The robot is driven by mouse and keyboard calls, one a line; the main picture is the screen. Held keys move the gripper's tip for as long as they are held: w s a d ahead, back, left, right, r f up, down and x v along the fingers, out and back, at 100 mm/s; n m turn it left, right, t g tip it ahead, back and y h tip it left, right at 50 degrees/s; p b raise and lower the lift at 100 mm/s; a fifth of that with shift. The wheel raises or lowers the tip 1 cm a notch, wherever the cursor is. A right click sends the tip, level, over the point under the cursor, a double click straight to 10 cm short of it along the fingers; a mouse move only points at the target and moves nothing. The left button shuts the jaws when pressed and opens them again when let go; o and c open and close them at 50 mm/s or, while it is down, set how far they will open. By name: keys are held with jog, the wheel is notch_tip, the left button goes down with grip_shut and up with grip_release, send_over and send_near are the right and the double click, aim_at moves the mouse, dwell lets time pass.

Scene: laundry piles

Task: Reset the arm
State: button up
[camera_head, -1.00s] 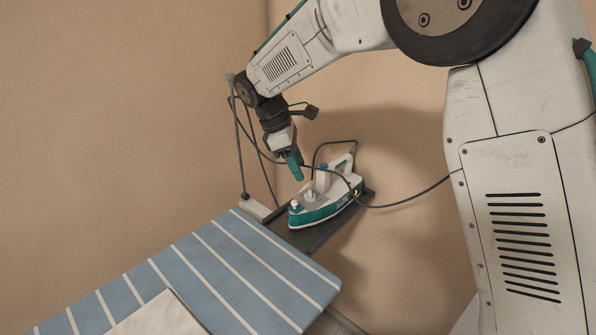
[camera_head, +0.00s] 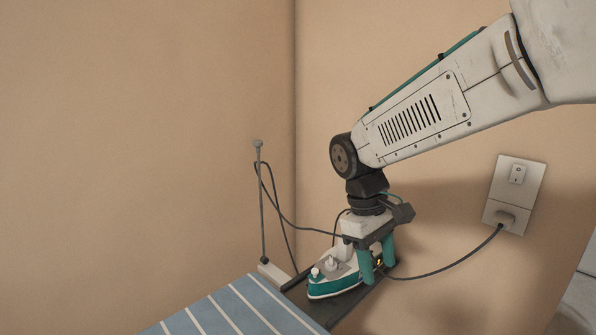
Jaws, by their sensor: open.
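My arm reaches in from the upper right of the head view and bends down at its wrist. My gripper (camera_head: 376,278) points downward with its two teal fingers apart. It is at the rear part of a white and teal iron (camera_head: 335,284), in front of it in the picture and covering part of it. I cannot tell whether the fingers touch the iron. The iron sits on a dark rest (camera_head: 350,305) at the end of the ironing board.
The blue ironing board (camera_head: 240,310) with white stripes is at the bottom. A thin upright cord holder (camera_head: 262,205) stands left of the iron. A cord (camera_head: 455,266) runs to a wall socket (camera_head: 514,195) at right. Walls stand close behind; the upper left is clear.

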jog(key=s+d+r+m+t+y, duration=0.1)
jog(key=s+d+m, duration=0.3)
jog(key=s, duration=0.6)
jog(key=s+d+r+m+t+y, duration=0.1)
jog(key=s+d+r+m+t, duration=0.1)
jog(key=s+d, duration=0.5)
jog(key=s+r+m, duration=0.1)
jog(key=s, duration=0.2)
jog(key=shift+s+d+m+y, duration=0.3)
jog(key=shift+s+d+m, duration=0.05)
jog(key=shift+d+m, duration=0.05)
